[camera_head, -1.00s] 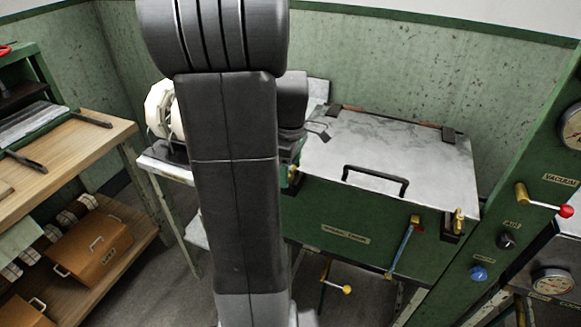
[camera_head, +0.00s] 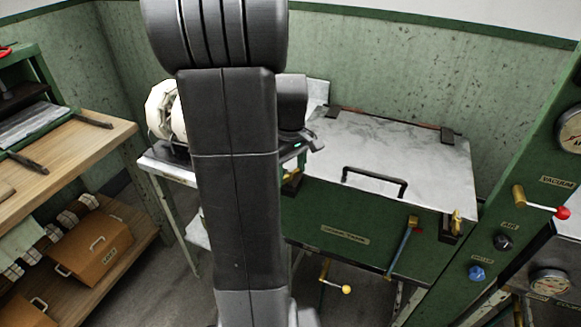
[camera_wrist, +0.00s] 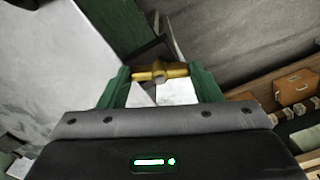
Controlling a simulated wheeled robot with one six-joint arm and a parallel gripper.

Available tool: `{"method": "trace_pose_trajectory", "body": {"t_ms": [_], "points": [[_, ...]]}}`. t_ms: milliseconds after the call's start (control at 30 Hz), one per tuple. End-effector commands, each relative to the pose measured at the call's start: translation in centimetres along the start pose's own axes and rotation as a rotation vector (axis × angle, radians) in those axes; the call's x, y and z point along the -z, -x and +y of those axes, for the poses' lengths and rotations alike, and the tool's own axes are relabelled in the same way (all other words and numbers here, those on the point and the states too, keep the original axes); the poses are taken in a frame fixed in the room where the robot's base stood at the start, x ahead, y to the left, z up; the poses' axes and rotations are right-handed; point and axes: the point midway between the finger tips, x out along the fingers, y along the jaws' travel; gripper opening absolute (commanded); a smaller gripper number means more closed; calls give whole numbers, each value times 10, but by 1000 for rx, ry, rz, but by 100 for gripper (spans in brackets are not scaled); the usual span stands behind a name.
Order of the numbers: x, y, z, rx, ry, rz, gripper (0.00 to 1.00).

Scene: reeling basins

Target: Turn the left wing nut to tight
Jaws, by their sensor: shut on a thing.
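The left wing nut (camera_wrist: 160,72) is brass yellow and lies crosswise between the two green fingers of my gripper (camera_wrist: 161,76) in the wrist view. My gripper is shut on its wings. In the head view, the left wing nut (camera_head: 291,181) shows as a small yellow part at the front left corner of the green chamber (camera_head: 345,235), beside my arm. My arm hides most of that corner and the fingertips there. The right wing nut (camera_head: 457,222) is upright at the chamber's front right corner. The grey lid (camera_head: 400,150) lies closed on top.
A black handle (camera_head: 375,178) rises from the lid. A blue lever (camera_head: 404,248) hangs on the chamber front, with a yellow-knobbed valve (camera_head: 335,283) below. A green panel (camera_head: 535,215) with gauges stands close at the right. A wooden bench (camera_head: 75,155) is at the left.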

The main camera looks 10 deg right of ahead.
Motion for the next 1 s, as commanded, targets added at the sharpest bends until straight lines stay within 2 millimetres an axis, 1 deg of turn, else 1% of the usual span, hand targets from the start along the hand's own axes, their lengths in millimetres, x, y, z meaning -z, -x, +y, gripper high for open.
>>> {"method": "trace_pose_trajectory", "body": {"t_ms": [700,1000], "points": [[0,1,0,-1,-680,0,35],[0,1,0,-1,-932,0,35]]}}
